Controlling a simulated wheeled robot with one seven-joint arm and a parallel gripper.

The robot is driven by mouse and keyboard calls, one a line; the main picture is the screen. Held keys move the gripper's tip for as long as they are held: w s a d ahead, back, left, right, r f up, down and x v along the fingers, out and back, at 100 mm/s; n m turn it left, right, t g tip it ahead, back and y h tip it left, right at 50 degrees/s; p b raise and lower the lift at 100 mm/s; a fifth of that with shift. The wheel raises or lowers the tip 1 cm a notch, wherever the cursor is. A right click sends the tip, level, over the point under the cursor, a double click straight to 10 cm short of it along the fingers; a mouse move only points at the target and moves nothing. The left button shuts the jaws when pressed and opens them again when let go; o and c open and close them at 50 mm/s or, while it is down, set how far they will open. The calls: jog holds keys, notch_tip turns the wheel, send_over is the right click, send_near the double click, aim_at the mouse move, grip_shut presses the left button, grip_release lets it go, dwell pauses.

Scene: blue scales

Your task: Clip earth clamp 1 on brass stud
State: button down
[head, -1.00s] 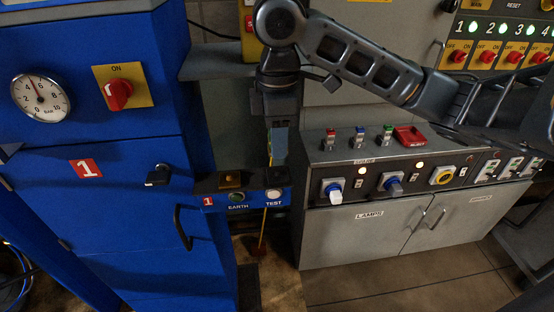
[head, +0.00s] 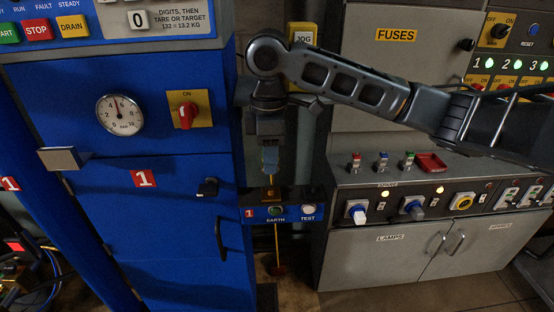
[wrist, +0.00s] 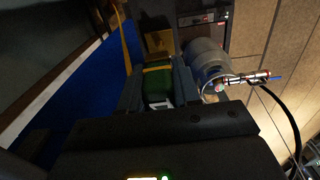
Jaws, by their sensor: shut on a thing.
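My gripper (head: 270,160) points down over the small blue bracket (head: 252,215) marked 1, EARTH and TEST. It is shut on the earth clamp, whose green body (wrist: 157,85) shows between the fingers in the wrist view. The brass stud's block (head: 260,192) sits on top of the bracket; a brass plate (wrist: 160,45) shows just ahead of the clamp in the wrist view. In the head view the clamp's lower end is directly above or at the brass. I cannot tell whether they touch. A yellow cable (head: 277,240) hangs below the bracket.
The blue cabinet 1 (head: 160,230) stands close on the left, with a black handle (head: 219,240). A grey console (head: 385,255) with knobs and switches stands on the right. A grey cylinder (wrist: 205,62) and a black cable (wrist: 285,105) show at the wrist view's right.

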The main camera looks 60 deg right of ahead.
aim_at(271, 190)
jog(key=shift+f, duration=0.15)
jog(key=shift+f+b, duration=2.5)
jog(key=shift+f, duration=0.3)
jog(key=shift+p, duration=0.6)
jog(key=shift+f+b, duration=0.35)
jog(key=shift+f, duration=0.25)
dwell(0.7)
jog(key=c, duration=0.7)
grip_release()
